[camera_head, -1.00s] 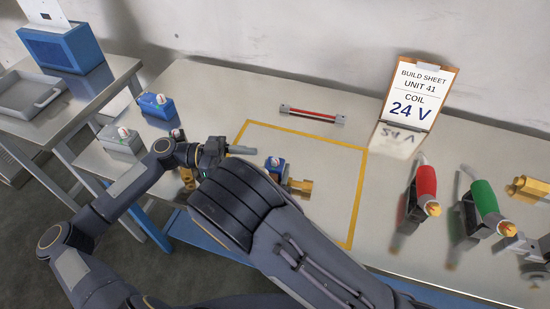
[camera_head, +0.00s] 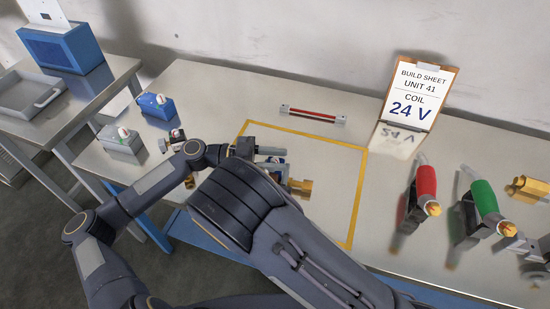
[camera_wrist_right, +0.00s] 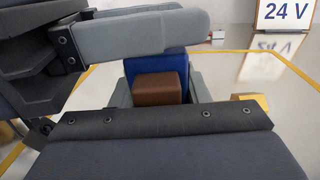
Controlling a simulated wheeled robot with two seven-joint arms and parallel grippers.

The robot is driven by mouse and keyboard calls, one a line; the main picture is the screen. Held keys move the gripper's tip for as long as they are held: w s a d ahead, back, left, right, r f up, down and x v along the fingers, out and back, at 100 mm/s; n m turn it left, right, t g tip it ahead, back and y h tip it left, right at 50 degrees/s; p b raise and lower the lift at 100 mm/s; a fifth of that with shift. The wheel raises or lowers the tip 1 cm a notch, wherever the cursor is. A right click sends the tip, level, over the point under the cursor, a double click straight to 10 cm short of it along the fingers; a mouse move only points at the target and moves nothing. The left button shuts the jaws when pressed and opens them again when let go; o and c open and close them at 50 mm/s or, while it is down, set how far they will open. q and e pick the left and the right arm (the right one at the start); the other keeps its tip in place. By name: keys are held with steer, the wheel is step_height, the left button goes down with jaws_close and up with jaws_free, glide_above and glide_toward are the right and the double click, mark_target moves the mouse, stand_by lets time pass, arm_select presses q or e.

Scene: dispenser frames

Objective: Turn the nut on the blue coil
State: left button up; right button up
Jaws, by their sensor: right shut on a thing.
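The blue coil (camera_wrist_right: 155,62) shows in the right wrist view with a brown block (camera_wrist_right: 160,87) on its near face. My right gripper (camera_wrist_right: 158,92) is shut on the coil, one grey finger on each side; in the head view my right arm hides it. In the head view a brass body (camera_head: 300,187) sticks out to the right of the coil. The coil's top and nut are mostly covered by my left gripper (camera_head: 272,155). Its two fingers are apart, over the coil's top; I cannot tell whether they touch the nut. They also cross the right wrist view above the coil.
A blue coil unit (camera_head: 158,106) and a grey one (camera_head: 122,145) stand at the table's left. A red-handled tool (camera_head: 426,188) and a green-handled tool (camera_head: 484,203) stand right, near the build sheet (camera_head: 414,92) reading 24 V. A red bar (camera_head: 312,114) lies behind the yellow outline.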

arm_select(q)
jaws_close()
steer(key=shift+g, duration=0.3)
steer(key=m+g+y, duration=0.1)
steer(key=m+g, duration=0.1)
steer(key=g, duration=0.1)
steer(key=m+g+y, duration=0.1)
steer(key=m+g, duration=0.2)
steer(key=shift+d+g, duration=0.1)
steer(key=shift+g, duration=0.3)
steer(key=m+g+y, duration=0.5)
steer(key=g, duration=0.1)
steer(key=shift+y, duration=0.3)
steer(key=shift+m+g+y, duration=0.3)
steer(key=shift+m, duration=0.1)
steer(key=shift+o, duration=1)
jaws_free()
